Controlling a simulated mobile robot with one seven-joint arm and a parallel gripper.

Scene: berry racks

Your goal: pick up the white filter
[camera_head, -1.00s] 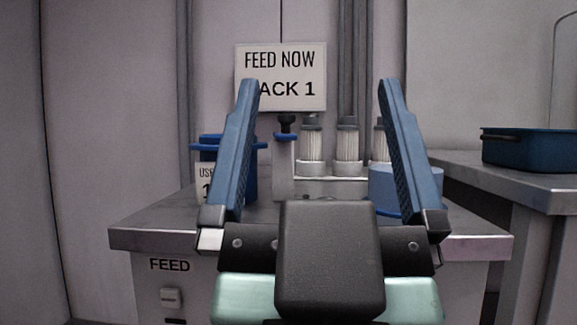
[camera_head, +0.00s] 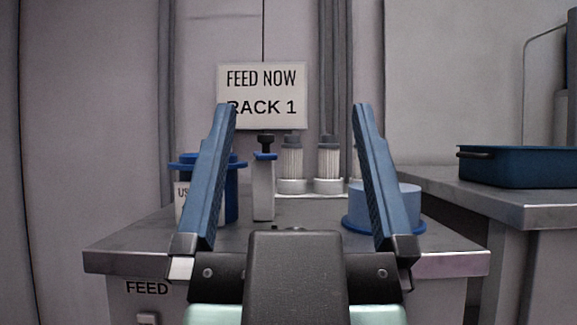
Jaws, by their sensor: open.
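Several white pleated filters with grey caps stand upright in a row at the back of the metal bench. The left one (camera_head: 292,160) and the middle one (camera_head: 328,160) show clearly between my fingers; another is mostly hidden behind my right finger. My gripper (camera_head: 294,105) is open and empty, its two blue fingers spread wide in front of the bench. The filters stand beyond the fingers, apart from them.
The bench (camera_head: 130,248) is marked FEED. A blue container (camera_head: 231,205), a grey upright holder with a blue collar (camera_head: 263,190) and a light-blue round container (camera_head: 407,203) stand on it. A sign (camera_head: 262,82) reads FEED NOW RACK 1. A dark blue tray (camera_head: 520,168) sits on the right bench.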

